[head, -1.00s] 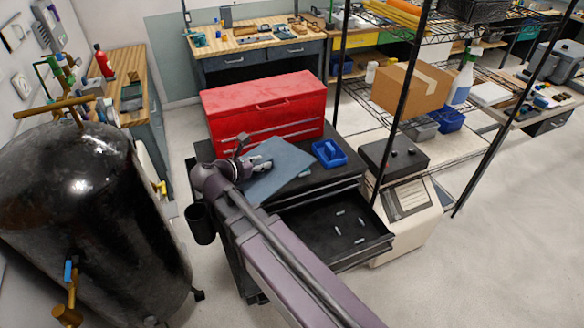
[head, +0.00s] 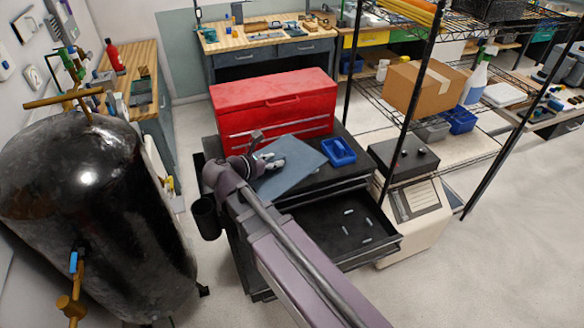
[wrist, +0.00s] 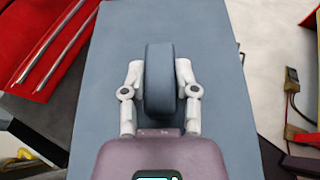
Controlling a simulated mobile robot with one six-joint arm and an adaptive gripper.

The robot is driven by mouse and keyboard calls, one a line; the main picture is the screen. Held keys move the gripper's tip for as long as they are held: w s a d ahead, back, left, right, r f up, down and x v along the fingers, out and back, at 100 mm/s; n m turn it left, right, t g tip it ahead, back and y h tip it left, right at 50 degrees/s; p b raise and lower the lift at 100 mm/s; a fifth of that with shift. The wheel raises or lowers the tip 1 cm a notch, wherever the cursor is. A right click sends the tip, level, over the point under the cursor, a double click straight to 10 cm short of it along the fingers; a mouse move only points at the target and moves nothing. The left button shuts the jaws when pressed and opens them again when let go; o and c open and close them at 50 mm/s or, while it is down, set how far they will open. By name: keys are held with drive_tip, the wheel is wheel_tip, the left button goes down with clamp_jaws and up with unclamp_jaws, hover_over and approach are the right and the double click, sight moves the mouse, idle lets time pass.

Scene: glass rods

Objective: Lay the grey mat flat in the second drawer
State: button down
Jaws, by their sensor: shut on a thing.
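The grey mat (head: 291,166) is a flat blue-grey sheet over the black cart top. In the wrist view the mat (wrist: 215,40) fills the middle, with a raised blue-grey part (wrist: 160,75) between my fingers. My gripper (head: 270,162) is shut on that part of the mat. Whether the mat touches the cart top is hard to tell. An open black drawer (head: 325,215) pulls out below the cart top, to the right of my arm. Several small pale rods lie in it. My arm hides its left part. Which drawer in order it is cannot be told.
A red toolbox (head: 275,98) stands on the back of the cart top. A blue tray (head: 338,152) sits right of the mat. A shelf post (head: 409,100) and a cream-coloured machine (head: 418,200) stand right of the drawer. A black tank (head: 90,215) stands at the left.

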wheel_tip(320, 180, down, 18)
drive_tip(key=w+a+b, duration=0.2)
drive_tip(key=b, duration=1.5)
drive_tip(key=shift+w+a+t+y, duration=0.3)
drive_tip(key=shift+w, duration=0.05)
drive_tip(key=shift+s, duration=0.1)
drive_tip(key=shift+s+d+g+h, duration=0.2)
drive_tip(key=shift+s+d, duration=0.15)
drive_tip(key=shift+s, duration=0.3)
drive_tip(key=shift+s+d+g+h, duration=0.2)
drive_tip(key=shift+s+d, duration=0.1)
drive_tip(key=shift+s, duration=0.3)
drive_tip(key=shift+w, duration=0.1)
drive_tip(key=w+a, duration=0.1)
drive_tip(key=w, duration=0.3)
drive_tip(key=w+a+f+b, duration=0.1)
drive_tip(key=w, duration=0.4)
drive_tip(key=w+a, duration=0.1)
drive_tip(key=w, duration=0.4)
drive_tip(key=shift+a+f+b, duration=0.15)
drive_tip(key=shift+a+b, duration=0.15)
drive_tip(key=shift+a, duration=0.05)
